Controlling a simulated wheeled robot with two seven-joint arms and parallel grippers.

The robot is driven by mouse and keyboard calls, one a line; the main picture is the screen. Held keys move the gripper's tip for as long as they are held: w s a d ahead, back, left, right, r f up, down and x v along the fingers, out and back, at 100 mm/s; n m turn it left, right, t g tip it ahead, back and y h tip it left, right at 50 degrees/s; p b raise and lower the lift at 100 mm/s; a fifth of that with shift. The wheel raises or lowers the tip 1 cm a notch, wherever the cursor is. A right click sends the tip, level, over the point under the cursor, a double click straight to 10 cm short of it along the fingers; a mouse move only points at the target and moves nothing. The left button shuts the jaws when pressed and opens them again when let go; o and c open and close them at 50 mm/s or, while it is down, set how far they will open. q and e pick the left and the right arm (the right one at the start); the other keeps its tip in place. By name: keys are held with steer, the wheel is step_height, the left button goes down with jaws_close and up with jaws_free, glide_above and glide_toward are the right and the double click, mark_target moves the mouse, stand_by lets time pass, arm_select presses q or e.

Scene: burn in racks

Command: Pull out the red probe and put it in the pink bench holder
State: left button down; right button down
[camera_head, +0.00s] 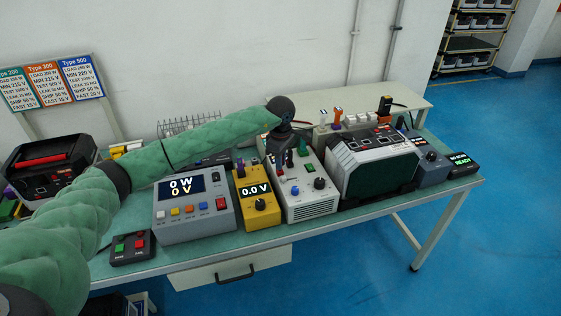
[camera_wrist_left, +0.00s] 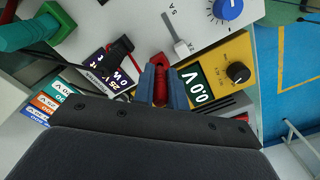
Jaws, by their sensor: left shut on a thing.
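My left gripper (camera_head: 281,146) is over the back of the white supply unit (camera_head: 309,205), just right of the yellow meter (camera_head: 262,213). In the left wrist view my left gripper's blue fingers (camera_wrist_left: 163,88) are shut on the red probe (camera_wrist_left: 159,64), which sits between them. Whether its tip is still in a socket cannot be told. A black probe or lead (camera_wrist_left: 116,54) lies left of the fingers, and a green probe (camera_wrist_left: 38,33) stands further left. I cannot make out a pink bench holder in either view. My right gripper is not in view.
A grey meter (camera_head: 192,212) stands left of the yellow meter. A large grey and green unit (camera_head: 375,167) stands to the right. Behind it is a row with white and orange handles (camera_head: 338,116). A red and green button box (camera_head: 132,247) is at the front left.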

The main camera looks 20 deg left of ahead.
arm_select(q)
steer(key=shift+r, duration=0.35)
stand_by(0.3)
steer(key=shift+r, duration=0.75)
